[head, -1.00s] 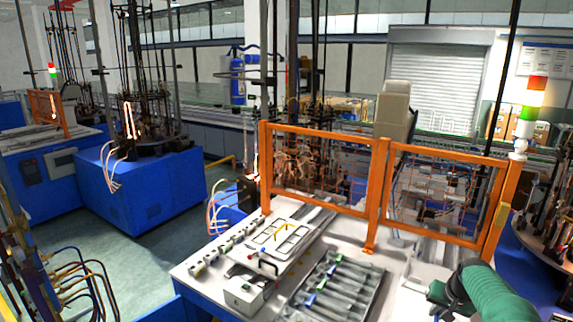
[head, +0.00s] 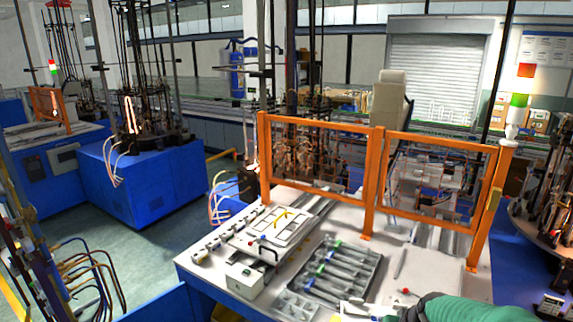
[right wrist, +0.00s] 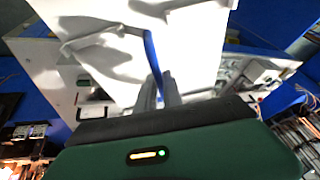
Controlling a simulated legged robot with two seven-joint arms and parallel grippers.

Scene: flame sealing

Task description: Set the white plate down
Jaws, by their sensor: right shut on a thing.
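My right gripper (right wrist: 160,88) is shut, its two fingers together at a thin blue piece (right wrist: 151,50) beside a broad white surface. I take this to be the white plate (right wrist: 193,60), though its outline is hard to separate from the white table. In the head view my right arm comes in at the bottom right. A white piece, likely the same plate (head: 354,310), shows at the bottom edge beside the arm, mostly cut off. I cannot tell whether it touches the table. My left gripper is not in view.
The white table (head: 385,268) holds a grey tray of several parts (head: 335,275), a white slotted fixture (head: 270,232) with a yellow piece, and a small switch box (head: 245,278). An orange fence (head: 372,180) stands along the back. A small red-tipped item lies near the arm.

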